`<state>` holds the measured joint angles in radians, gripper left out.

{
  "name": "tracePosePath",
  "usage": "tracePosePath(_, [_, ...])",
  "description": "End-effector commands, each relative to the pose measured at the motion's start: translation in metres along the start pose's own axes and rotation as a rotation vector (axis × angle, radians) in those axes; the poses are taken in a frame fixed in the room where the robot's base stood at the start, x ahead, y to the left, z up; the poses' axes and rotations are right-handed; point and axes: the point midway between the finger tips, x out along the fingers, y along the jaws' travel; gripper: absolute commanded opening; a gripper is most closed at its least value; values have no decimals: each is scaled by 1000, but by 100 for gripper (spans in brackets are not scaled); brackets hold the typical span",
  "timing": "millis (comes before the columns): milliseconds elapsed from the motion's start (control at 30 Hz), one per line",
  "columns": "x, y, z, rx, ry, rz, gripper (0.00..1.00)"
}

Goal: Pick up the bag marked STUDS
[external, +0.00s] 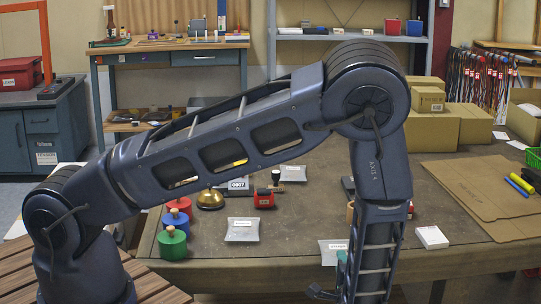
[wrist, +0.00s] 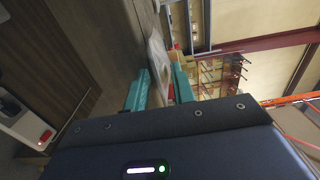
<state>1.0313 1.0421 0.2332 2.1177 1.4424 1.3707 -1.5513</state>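Three flat silver-grey bags with white labels lie on the dark table in the external view. One bag (external: 242,230) is at the front centre, one bag (external: 332,249) is at the front edge beside my arm, and one bag (external: 293,173) is further back. Their labels are too small to read, so I cannot tell which is STUDS. My gripper (wrist: 160,88) shows in the wrist view with its two teal fingers apart. A pale flat thing shows beyond the fingertips, and I cannot tell whether it is a bag. In the external view my gripper is mostly hidden at the bottom edge.
Green (external: 172,244), blue (external: 176,222) and red (external: 180,206) knobbed weights stand at the table's left, near a brass bell (external: 210,199). A red stapler-like thing (external: 264,199) is behind. A small white box (external: 432,237) and flattened cardboard (external: 470,185) lie right.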

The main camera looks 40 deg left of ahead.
Motion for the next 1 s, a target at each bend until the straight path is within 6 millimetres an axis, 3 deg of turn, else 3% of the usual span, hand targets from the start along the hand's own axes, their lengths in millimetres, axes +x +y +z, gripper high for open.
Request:
tracePosePath(233, [0, 0, 0, 0, 0, 0, 1])
tracePosePath(600, [0, -26, 0, -1, 0, 0, 1])
tracePosePath(867, [-2, -26, 0, -1, 1, 0, 1])
tracePosePath(1000, [-15, -30, -1, -1, 3, 1, 1])
